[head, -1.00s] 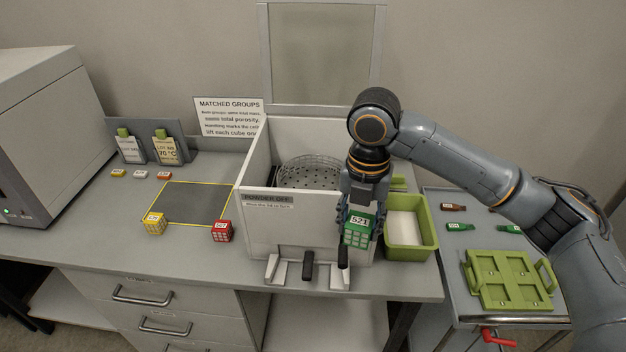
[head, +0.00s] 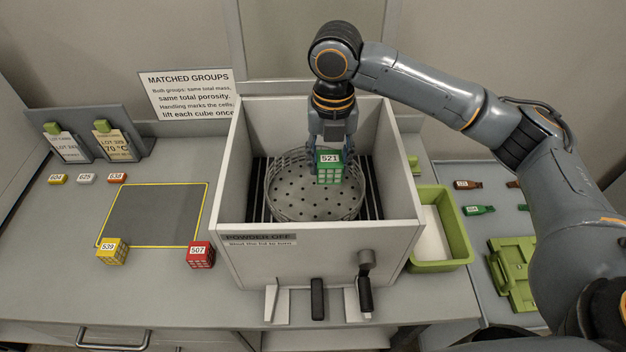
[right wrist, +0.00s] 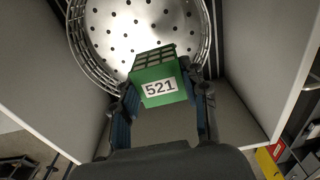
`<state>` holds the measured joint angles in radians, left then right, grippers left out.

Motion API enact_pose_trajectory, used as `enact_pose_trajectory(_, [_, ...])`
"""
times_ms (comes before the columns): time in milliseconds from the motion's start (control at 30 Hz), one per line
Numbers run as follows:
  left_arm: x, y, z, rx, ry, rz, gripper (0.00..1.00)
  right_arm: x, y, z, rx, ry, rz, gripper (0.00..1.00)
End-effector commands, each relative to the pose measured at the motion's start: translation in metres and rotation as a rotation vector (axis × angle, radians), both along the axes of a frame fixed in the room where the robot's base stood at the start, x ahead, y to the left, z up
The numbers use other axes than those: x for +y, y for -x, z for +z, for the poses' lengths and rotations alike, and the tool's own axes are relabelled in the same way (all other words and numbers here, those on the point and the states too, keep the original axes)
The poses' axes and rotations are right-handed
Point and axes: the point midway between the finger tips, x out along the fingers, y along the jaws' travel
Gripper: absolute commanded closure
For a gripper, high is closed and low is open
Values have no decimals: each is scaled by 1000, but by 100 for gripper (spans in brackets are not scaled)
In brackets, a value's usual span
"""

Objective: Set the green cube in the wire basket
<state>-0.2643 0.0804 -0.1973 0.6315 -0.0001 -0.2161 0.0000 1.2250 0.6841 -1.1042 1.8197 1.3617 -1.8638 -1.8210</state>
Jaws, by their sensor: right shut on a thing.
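The green cube (head: 329,168), labelled 521, is between the fingers of my right gripper (head: 330,160), which is shut on it. The right wrist view shows the cube (right wrist: 158,80) held between both fingertips (right wrist: 160,92). The round wire basket (head: 290,205), with a perforated metal floor, sits inside the open grey box. It also shows in the right wrist view (right wrist: 100,45). The cube is over the right part of the basket; its height above the floor is hard to tell. My left gripper is not in view.
The grey box (head: 228,180) has tall walls around the basket. A yellow cube (head: 112,252) and a red cube (head: 201,256) stand by the yellow-edged dark mat (head: 155,215). A green tray (head: 455,232) stands right of the box. A sign (head: 187,95) stands behind.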

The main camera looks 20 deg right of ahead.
Motion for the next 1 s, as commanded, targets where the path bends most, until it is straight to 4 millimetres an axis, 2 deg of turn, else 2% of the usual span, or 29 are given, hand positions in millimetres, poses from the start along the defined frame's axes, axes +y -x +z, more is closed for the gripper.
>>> enact_pose_trajectory(200, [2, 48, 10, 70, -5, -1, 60, -1, 2, -38, 4, 2, 0, 91])
enact_pose_trajectory(333, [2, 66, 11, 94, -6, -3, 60, 0, 1, -49, 1, 1, -1, 91])
enact_pose_trajectory(467, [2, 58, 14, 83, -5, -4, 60, -1, 2, -61, 4, 2, 0, 91])
enact_pose_trajectory(600, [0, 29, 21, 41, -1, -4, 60, -1, 2, -81, 5, 2, 1, 91])
enact_pose_trajectory(700, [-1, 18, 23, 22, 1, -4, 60, -1, 1, -88, 0, 2, 0, 91])
enact_pose_trajectory(800, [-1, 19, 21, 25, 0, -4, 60, 0, 1, -88, -1, 1, 1, 91])
enact_pose_trajectory(967, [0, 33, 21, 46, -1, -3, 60, 0, 1, -89, 0, 1, 1, 91])
enact_pose_trajectory(1000, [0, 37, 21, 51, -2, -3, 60, 0, 2, -90, 1, 2, 0, 54])
